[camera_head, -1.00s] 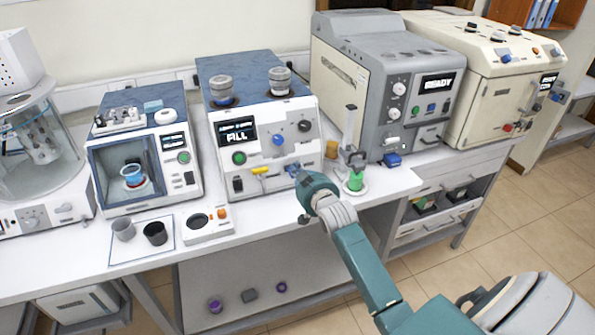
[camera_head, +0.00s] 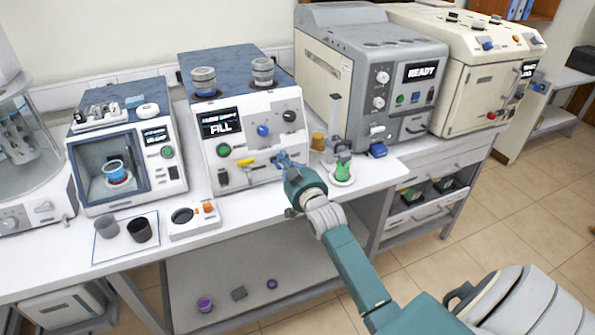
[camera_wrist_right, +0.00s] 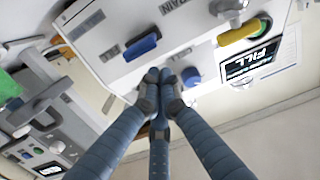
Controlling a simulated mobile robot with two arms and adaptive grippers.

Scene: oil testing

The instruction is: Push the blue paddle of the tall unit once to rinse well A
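The tall unit (camera_head: 240,145) has a white front, a blue top with two grey cups, and a display reading FILL. In the right wrist view its blue paddle (camera_wrist_right: 142,46) sticks out of the front panel, beside a yellow paddle (camera_wrist_right: 238,33) and a round blue knob (camera_wrist_right: 187,77). My right gripper (camera_wrist_right: 162,76) has its dark fingertips together, with nothing between them. It is in front of the panel, close to the blue paddle and knob; I cannot tell if it touches. In the head view the right gripper (camera_head: 285,160) partly covers the paddle area. My left gripper is out of view.
A green-based stand (camera_head: 343,172) is just right of my right gripper. A grey READY machine (camera_head: 370,80) stands behind it. A small white device (camera_head: 194,222), two dark cups and a chamber unit (camera_head: 125,150) are left. The bench's front edge is below.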

